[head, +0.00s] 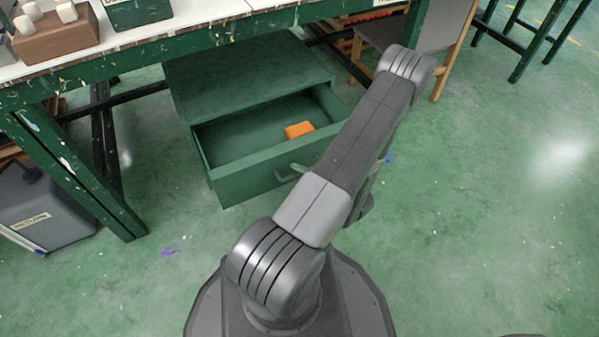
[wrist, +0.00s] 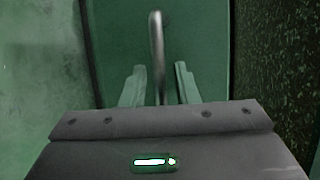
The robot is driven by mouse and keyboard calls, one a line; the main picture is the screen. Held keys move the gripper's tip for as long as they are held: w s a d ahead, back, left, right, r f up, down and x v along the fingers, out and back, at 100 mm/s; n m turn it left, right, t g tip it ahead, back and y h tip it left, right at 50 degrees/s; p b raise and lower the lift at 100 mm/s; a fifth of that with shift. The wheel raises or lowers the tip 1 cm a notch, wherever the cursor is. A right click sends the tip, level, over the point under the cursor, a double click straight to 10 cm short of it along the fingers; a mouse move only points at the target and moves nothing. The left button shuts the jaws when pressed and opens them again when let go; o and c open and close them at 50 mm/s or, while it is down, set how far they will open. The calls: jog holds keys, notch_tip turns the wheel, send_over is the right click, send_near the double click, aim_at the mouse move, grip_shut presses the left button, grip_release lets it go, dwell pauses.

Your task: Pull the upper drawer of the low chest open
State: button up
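The low green chest (head: 245,75) stands under the table in the head view. Its drawer (head: 240,182) is pulled well out, and an orange block (head: 299,130) lies inside. No second drawer front can be made out below it. The drawer's grey bar handle (head: 287,176) is partly hidden by my arm. In the wrist view the handle (wrist: 157,50) runs between the two fingers of my gripper (wrist: 160,72). The fingers stand apart, with a gap visible on each side of the bar. In the head view my arm hides most of the gripper.
A paint-spattered green table (head: 190,40) stands over the chest, with a leg (head: 75,170) to the left. A grey case (head: 40,210) sits at far left. A chair (head: 420,30) stands behind my arm. The floor (head: 490,220) to the right is clear.

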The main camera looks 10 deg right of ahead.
dwell(0.3)
jog(key=p+v, duration=0.4)
jog(key=v, duration=0.9)
jog(key=shift+s+d, duration=0.25)
jog(key=shift+w+a, duration=0.1)
dwell(0.4)
jog(key=shift+b+x, duration=1.95)
jog(key=shift+x, duration=4.7)
jog(key=shift+r, duration=0.1)
